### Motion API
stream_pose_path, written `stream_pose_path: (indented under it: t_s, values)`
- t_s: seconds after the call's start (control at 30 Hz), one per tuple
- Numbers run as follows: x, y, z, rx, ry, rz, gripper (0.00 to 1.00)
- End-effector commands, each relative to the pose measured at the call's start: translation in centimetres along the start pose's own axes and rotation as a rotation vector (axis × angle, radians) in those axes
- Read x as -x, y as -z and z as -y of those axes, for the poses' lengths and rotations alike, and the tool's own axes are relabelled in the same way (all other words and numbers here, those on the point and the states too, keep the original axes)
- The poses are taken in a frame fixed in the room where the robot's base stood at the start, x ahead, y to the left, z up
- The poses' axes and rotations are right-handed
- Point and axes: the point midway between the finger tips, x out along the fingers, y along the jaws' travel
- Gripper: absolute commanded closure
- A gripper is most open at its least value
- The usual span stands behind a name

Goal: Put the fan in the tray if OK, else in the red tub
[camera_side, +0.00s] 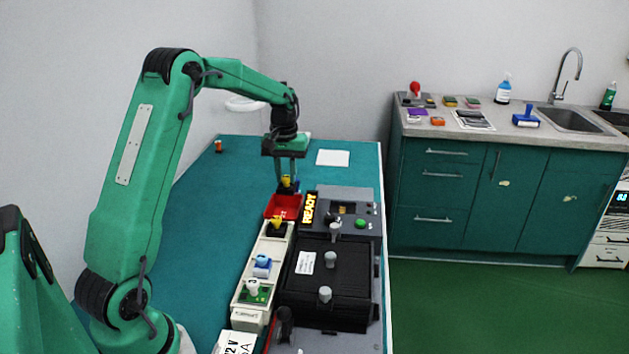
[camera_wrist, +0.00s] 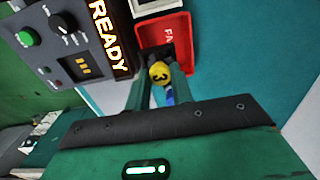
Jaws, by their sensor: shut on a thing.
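My gripper (camera_side: 287,178) points down at the far end of the bench. It is shut on the fan (camera_side: 287,187), a small dark part with a yellow top. In the wrist view the fan (camera_wrist: 159,73) shows a "3" on its yellow top, between the fingers (camera_wrist: 160,92). The red tub (camera_side: 284,213) lies just below; the fan appears over it, and I cannot tell the exact gap. The tub also shows in the wrist view (camera_wrist: 151,37), its label partly hidden. The pale tray (camera_side: 245,318) holds several parts, one of them dark with a yellow top.
A grey test station with a lit READY sign (camera_side: 309,208) and a green button (camera_side: 360,223) stands right of the tub. A black box with grey knobs (camera_side: 308,285) stands in front of it. A white sheet (camera_side: 333,158) lies behind. The bench left of the tray is clear.

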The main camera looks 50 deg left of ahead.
Motion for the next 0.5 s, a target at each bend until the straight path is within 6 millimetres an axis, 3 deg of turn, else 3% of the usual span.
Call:
stream_pose_path:
  t_s: [0.27, 0.5]
  values:
    - [-0.5, 0.0, 0.0, 0.001, 0.000, 0.001, 1.00]
    - [-2.2, -0.1, 0.0, 0.001, 0.001, 0.003, 1.00]
